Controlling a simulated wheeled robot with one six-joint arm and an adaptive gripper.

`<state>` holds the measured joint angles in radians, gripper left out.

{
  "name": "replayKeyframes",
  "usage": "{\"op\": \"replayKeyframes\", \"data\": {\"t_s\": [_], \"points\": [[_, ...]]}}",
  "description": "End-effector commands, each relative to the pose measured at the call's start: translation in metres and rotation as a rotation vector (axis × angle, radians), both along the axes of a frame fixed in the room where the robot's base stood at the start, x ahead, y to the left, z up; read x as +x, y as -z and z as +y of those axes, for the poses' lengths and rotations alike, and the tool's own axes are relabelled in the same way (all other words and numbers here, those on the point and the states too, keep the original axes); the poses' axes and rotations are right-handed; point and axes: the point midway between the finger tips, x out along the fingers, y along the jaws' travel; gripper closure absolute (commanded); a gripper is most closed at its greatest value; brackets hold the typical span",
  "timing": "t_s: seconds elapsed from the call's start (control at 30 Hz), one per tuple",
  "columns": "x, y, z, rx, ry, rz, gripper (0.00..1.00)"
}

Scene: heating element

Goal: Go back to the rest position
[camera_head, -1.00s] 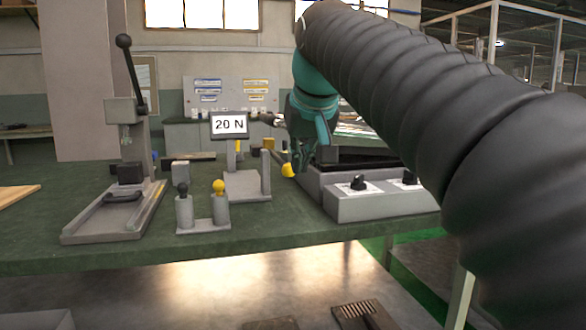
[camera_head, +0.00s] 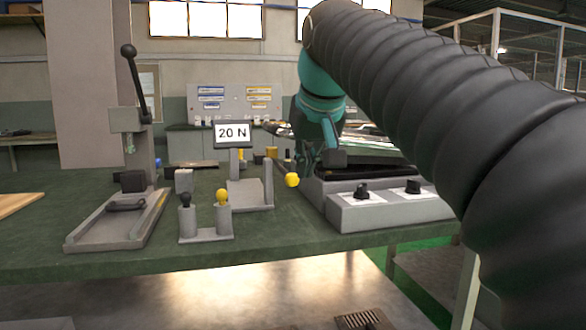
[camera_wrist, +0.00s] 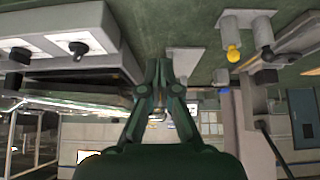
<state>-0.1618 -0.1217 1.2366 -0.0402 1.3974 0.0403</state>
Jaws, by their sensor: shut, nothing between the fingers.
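My gripper (camera_wrist: 158,72) shows in the wrist view with its dark green fingers together and nothing between them. In the head view my gripper (camera_head: 307,158) hangs from the teal wrist above the bench, between the small metal fixture and the grey box with two black knobs. Its fingertips are partly hard to make out there against the dark background. A yellow ball (camera_head: 292,180) shows just below it; I cannot tell the exact gap.
The grey knob box (camera_head: 390,210) stands right of centre. A lever press (camera_head: 122,205) stands left. A two-post stand (camera_head: 205,220) with black and yellow balls is in front. A "20 N" display (camera_head: 233,133) stands behind. The green bench top's front strip is clear.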

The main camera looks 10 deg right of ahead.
Motion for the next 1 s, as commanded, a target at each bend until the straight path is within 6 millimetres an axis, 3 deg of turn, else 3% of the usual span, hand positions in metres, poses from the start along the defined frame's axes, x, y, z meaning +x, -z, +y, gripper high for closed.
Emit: {"op": "replayKeyframes", "data": {"t_s": [0.1,0.17,0.3,0.47,0.67,1.0], "points": [[0.007,-0.003,0.001,0.003,-0.005,-0.032,1.0],[0.013,0.009,0.003,0.001,-0.01,-0.028,1.0],[0.019,0.051,0.005,-0.005,-0.019,0.008,1.0],[0.002,0.104,-0.001,-0.009,-0.02,0.05,1.0],[-0.045,0.173,-0.017,-0.01,-0.004,0.099,1.0],[-0.16,0.283,-0.048,-0.004,0.057,0.173,1.0]]}}
